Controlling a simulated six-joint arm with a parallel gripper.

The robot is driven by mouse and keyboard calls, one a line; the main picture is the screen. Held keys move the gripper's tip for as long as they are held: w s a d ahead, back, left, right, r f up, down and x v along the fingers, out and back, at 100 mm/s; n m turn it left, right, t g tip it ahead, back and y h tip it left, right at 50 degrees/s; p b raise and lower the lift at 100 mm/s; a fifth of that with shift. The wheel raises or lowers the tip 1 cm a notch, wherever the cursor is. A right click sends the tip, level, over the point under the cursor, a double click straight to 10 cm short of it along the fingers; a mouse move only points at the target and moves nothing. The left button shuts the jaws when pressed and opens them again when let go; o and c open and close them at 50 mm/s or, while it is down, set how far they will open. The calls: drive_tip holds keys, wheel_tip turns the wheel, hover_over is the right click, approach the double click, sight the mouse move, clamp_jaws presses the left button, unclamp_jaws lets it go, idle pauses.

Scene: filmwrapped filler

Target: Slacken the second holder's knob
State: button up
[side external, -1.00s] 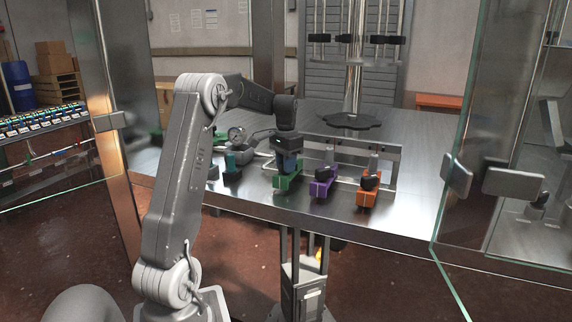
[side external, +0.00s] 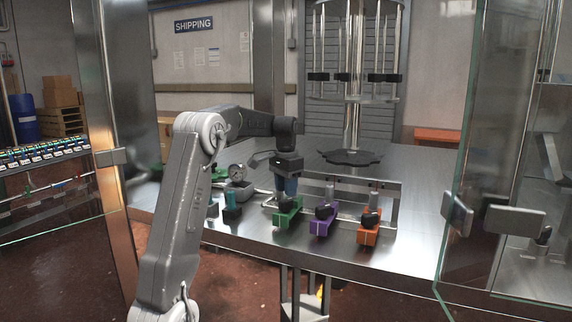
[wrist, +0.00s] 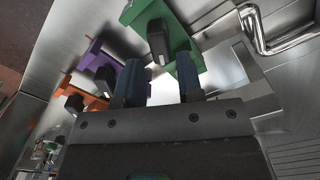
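Three clamp-like holders sit in a row along the rail at the table's front: a green holder (side external: 288,216), a purple holder (side external: 322,224) and an orange holder (side external: 368,234). Each carries a black knob: the green one's (side external: 285,205), the purple one's (side external: 323,211) and the orange one's (side external: 371,218). My gripper (side external: 289,190), with blue fingers, is above the green holder. In the wrist view my gripper (wrist: 161,80) is open and empty, with the green holder's knob (wrist: 158,40) beyond the gap between its fingertips. The purple holder (wrist: 100,52) lies to the left there.
A steel rail (side external: 395,205) frame runs behind the holders. A gauge (side external: 237,173) and a teal-and-black fitting (side external: 232,206) stand left of my gripper. A dark scalloped disc (side external: 350,157) is behind. Glass panels with steel clamps (side external: 500,220) bound the right side.

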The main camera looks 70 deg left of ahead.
sight(286, 200)
wheel_tip(286, 200, up, 9)
idle(0.3)
drive_tip(key=shift+r, duration=0.1)
drive_tip(key=shift+o, duration=0.7)
drive_tip(key=shift+r, duration=0.1)
drive_tip(key=shift+o, duration=0.7)
wheel_tip(286, 200, down, 14)
drive_tip(key=shift+r, duration=0.1)
clamp_jaws()
